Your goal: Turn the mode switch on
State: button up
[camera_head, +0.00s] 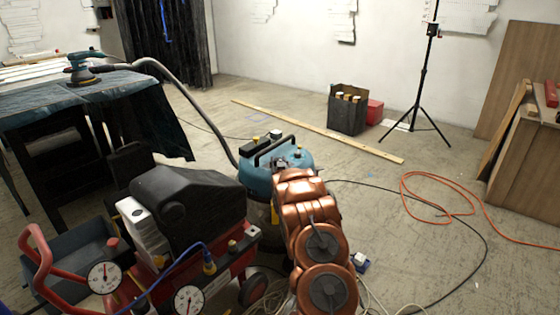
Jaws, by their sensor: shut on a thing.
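A teal shop vacuum (301,157) stands at the centre, with a dark carry handle and small yellow-topped parts on its lid. My copper-coloured arm reaches up from the bottom and ends at the lid's front edge. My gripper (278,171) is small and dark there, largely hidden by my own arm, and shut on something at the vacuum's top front. That spot fits the mode switch, but the switch itself is hidden, so its position cannot be read.
A red and black compressor (175,195) with gauges stands close left of my arm. A grey hose (190,97) runs from the vacuum to a sander (82,68) on the covered table (100,88). An orange cable (420,203) and a black cable lie on the floor at right.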

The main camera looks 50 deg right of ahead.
jog(key=o, duration=1.2)
jog(key=shift+c, duration=0.2)
jog(key=v, duration=1.2)
